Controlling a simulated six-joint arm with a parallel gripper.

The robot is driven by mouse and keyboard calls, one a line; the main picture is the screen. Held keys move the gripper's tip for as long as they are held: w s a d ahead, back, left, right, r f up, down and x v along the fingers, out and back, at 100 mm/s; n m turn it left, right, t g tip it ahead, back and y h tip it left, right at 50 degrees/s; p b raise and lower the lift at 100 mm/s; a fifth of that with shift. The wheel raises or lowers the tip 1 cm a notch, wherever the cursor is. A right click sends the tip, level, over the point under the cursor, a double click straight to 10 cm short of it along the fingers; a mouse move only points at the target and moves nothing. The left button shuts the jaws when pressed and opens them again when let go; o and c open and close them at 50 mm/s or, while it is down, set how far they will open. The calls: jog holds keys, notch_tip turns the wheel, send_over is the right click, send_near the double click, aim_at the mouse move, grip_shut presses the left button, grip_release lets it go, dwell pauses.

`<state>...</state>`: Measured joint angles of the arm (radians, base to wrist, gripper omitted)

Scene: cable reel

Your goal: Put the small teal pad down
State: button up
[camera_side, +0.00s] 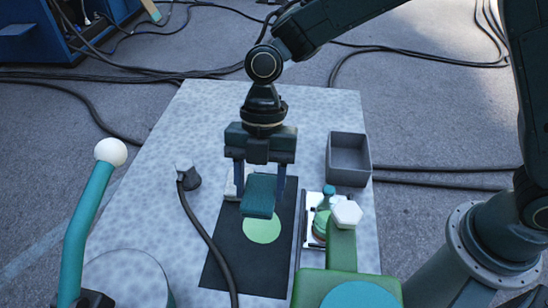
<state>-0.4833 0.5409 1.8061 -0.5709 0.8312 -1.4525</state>
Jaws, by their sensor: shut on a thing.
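My gripper (260,184) hangs over the middle of the table, pointing down. It is shut on the small teal pad (260,196), which sits between its two fingers. The pad appears in front of a black mat (226,267) that bears a light green disc (262,229). The pad's lower edge overlaps the top of the disc in the picture. I cannot tell whether the pad touches the mat or is held above it.
A grey open box (348,151) stands at the right. A white holder with a teal-and-green piece (322,222) lies right of the mat. A green post with a white knob (346,213) stands in front. A black cable (207,236) runs along the mat's left side.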

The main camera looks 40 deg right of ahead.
aim_at(263, 174)
jog(key=shift+f, duration=4.65)
jog(key=shift+f, duration=0.15)
jog(key=o, duration=1)
jog(key=v, duration=1.1)
jog(key=shift+r, duration=0.4)
jog(key=shift+w+d+r, duration=0.1)
jog(key=shift+d+r, duration=0.05)
jog(key=shift+r, duration=0.1)
